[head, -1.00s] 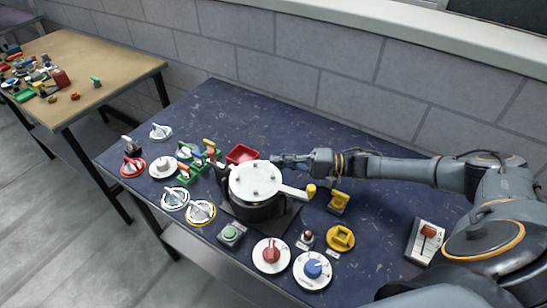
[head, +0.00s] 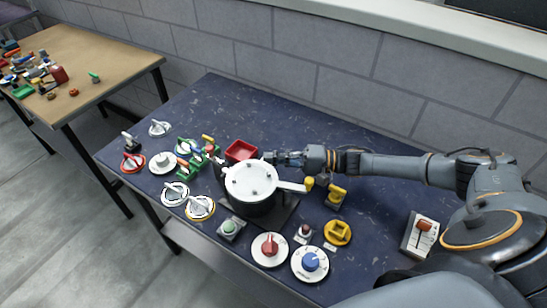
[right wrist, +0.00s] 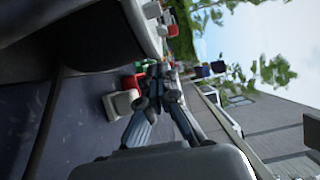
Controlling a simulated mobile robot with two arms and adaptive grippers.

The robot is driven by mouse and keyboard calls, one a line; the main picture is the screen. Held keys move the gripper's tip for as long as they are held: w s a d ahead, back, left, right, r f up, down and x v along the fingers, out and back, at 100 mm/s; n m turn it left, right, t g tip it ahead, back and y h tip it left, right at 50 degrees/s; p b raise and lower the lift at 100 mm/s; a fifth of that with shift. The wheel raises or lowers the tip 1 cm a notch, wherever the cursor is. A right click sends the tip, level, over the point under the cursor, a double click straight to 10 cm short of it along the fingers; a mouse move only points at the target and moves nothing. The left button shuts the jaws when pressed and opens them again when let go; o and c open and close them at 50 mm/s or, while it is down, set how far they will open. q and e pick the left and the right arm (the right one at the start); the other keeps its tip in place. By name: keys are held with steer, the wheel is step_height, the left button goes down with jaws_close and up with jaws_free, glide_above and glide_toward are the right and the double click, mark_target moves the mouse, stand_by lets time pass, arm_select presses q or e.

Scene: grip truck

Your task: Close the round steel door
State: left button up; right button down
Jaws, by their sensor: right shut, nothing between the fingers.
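The round steel door (head: 249,180) is a pale disc with small studs, on top of a dark round vessel (head: 262,208) in the middle of the table. A pale bar runs right from it to a yellow knob (head: 309,184). My right gripper (head: 270,158) is at the door's far right edge, shut and empty; I cannot tell whether it touches. In the right wrist view its fingers (right wrist: 155,82) are together, beside a large grey rounded body at upper left. Any gap under the door is hidden. My left gripper is out of view.
A red tray (head: 241,151) stands behind the vessel. A green button box (head: 231,228), a red dial (head: 269,249), a blue dial (head: 311,263) and a yellow handle (head: 337,195) surround it. The far table area by the wall is clear.

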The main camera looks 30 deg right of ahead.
steer(key=v, duration=1.2)
